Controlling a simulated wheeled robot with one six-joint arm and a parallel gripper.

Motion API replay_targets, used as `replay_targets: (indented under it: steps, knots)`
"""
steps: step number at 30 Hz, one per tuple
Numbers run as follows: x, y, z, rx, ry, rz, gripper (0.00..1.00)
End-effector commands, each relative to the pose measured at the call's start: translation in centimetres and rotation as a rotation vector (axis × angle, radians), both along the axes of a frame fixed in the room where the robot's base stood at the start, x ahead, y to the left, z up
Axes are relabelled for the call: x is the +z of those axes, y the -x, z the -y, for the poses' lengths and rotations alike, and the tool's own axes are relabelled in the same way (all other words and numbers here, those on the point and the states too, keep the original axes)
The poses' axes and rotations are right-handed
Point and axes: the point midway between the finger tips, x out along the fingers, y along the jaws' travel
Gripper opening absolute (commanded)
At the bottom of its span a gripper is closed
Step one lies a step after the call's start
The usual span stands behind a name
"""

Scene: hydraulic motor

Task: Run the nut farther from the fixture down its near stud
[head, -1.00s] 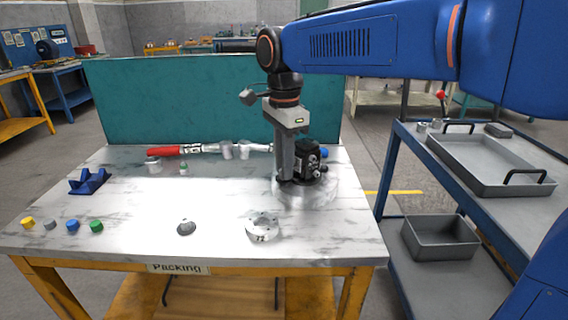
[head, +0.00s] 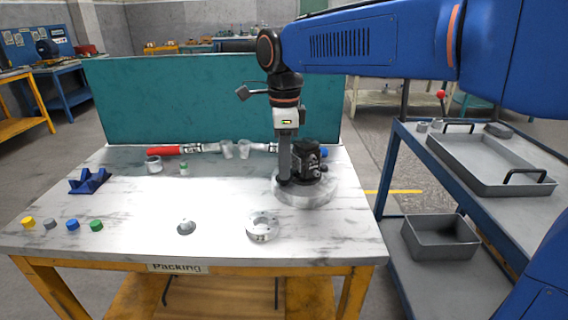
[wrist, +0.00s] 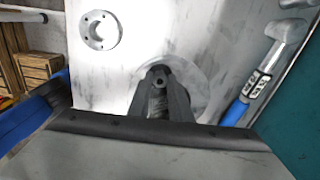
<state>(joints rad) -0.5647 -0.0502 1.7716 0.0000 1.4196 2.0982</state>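My gripper (head: 285,178) points straight down at the left side of a black motor body (head: 308,158), which stands on a round grey base (head: 305,197). In the wrist view my two dark fingers (wrist: 159,72) reach down over the round base (wrist: 198,85). A small grey round part (wrist: 160,79) shows between the fingertips. I cannot tell whether it is a nut or a stud end, or whether the fingers press on it. The motor body is hidden in the wrist view. The nuts and studs are too small or covered to tell apart.
A flanged ring (head: 263,226) and a small grey part (head: 186,227) lie in front. Red-handled (head: 165,150) and blue-handled (wrist: 236,112) tools lie at the back. A blue cradle (head: 88,181) and several caps (head: 73,224) are at left. The table middle is clear.

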Motion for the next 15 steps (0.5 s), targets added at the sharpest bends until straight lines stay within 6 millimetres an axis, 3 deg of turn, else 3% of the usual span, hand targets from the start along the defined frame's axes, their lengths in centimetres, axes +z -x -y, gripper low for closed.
replay_targets:
  steps: [11,15]
  knots:
    - [0.02,0.0,-0.01,0.005,0.0,0.0,0.27]
    - [0.02,0.0,-0.02,0.081,0.0,0.0,0.27]
